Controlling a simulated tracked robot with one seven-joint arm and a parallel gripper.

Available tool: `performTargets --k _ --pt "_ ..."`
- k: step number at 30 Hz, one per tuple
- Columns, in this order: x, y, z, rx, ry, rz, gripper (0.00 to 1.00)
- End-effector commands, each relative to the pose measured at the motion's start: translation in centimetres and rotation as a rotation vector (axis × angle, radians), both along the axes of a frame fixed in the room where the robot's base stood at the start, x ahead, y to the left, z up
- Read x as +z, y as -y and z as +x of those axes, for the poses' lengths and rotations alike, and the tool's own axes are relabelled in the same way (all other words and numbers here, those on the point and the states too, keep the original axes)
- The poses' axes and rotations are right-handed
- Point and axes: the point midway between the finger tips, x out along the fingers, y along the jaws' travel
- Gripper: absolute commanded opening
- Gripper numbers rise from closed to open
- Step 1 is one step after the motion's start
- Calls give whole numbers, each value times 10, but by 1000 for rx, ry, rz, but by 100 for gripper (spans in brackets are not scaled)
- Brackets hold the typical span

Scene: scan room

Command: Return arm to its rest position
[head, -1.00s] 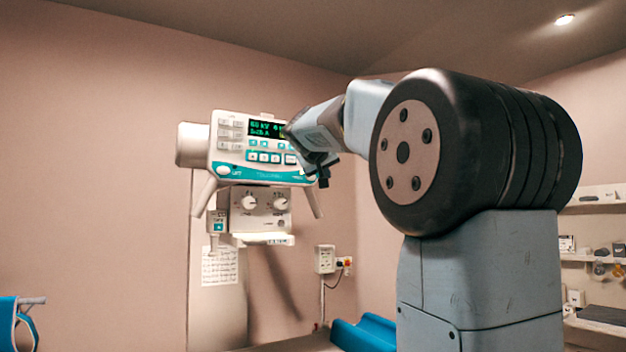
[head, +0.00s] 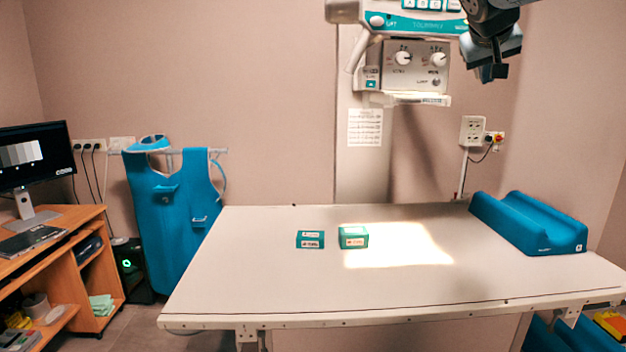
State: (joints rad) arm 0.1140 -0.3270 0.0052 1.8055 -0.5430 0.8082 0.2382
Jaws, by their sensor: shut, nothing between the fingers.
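My gripper (head: 492,72) hangs at the top right of the head view, dark and pointing down, its fingers together with nothing visible in them. It is in front of the right side of the x-ray unit's control panel (head: 416,22) and well above the table. Whether it touches the panel cannot be told from this view. Most of my arm is out of the picture.
The white table (head: 260,285) holds a flat teal item (head: 310,239), a small green box (head: 354,237) and a blue cushion (head: 528,222). A blue apron (head: 175,215) hangs at the left, beside a wooden desk (head: 88,245) with a monitor (head: 33,155). The table's front is clear.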

Motion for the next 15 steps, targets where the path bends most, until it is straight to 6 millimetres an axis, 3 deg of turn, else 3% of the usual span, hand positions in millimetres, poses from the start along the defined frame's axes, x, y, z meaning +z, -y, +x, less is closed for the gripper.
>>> performTargets --k 1,9,15 --pt "-23 -12 -20 21 -31 34 0" --pt "-144 -70 -116 127 -205 216 0" --pt "-226 -105 -184 196 -314 337 0"
